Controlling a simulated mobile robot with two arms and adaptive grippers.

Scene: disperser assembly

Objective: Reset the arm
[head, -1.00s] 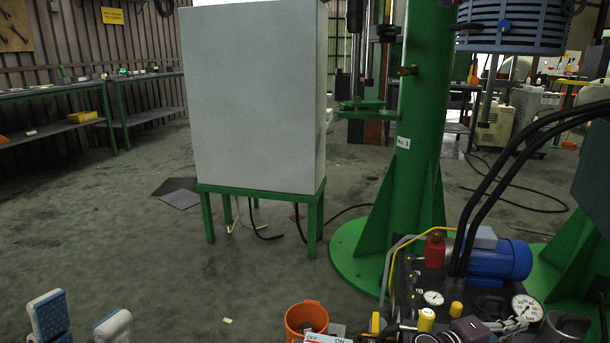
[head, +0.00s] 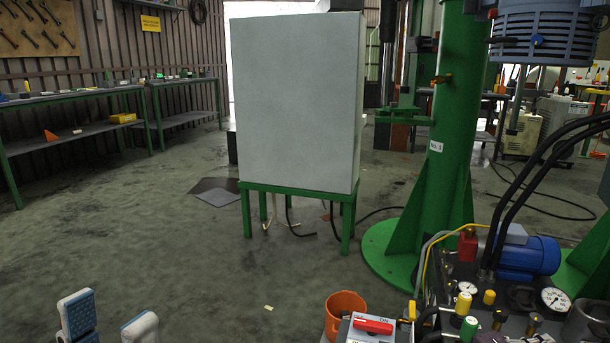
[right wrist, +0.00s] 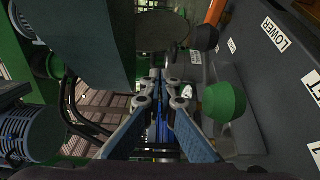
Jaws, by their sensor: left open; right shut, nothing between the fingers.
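My left gripper (head: 108,318) shows at the bottom left of the head view. Its two white and blue fingers stand apart with nothing between them, over the bare floor. My right gripper (right wrist: 160,92) shows only in the right wrist view. Its blue fingers come together at their tips with nothing held. It is beside a dark grey panel (right wrist: 258,85) with a "LOWER" label and a green button (right wrist: 223,102). The button is right of the fingers and looks apart from them.
A white cabinet (head: 295,105) on a green stand (head: 300,190) stands ahead. A green column (head: 445,150) is right of it. At the lower right are an orange bucket (head: 346,303), a red-switch box (head: 372,327) and a blue motor (head: 528,258). The left floor is open.

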